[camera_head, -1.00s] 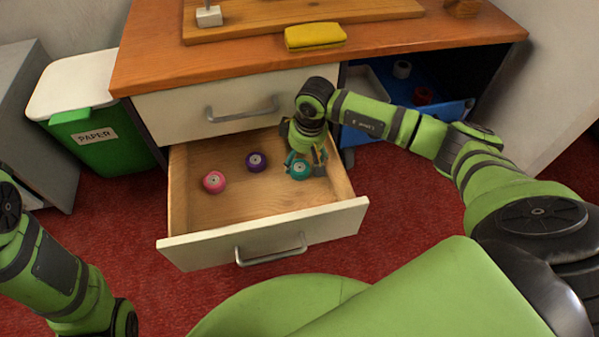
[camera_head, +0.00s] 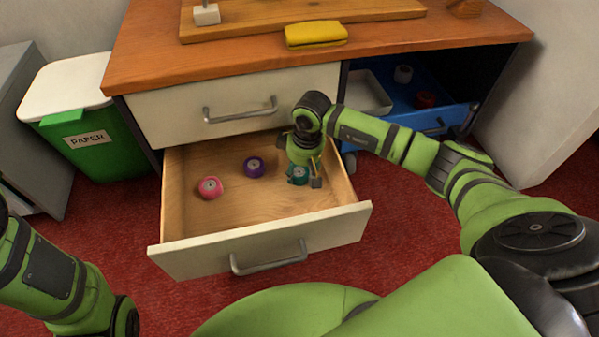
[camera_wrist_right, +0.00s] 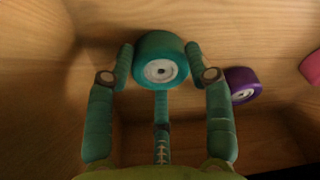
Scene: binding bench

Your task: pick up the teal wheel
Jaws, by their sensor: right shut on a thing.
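The teal wheel (camera_head: 298,175) is in the open lower drawer (camera_head: 225,212), toward its right side. My right gripper (camera_head: 303,178) reaches down into the drawer and is shut on the teal wheel. In the right wrist view the teal wheel (camera_wrist_right: 160,62) sits between the two fingertips of my right gripper (camera_wrist_right: 158,62), with its pale hub facing the camera. I cannot tell whether the wheel touches the drawer floor. Of my left side only arm links show at the left edge; the left gripper is out of view.
A purple wheel (camera_head: 253,167) and a pink wheel (camera_head: 210,187) lie in the drawer to the left. The drawer's right wall (camera_head: 341,182) is close to my right gripper.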

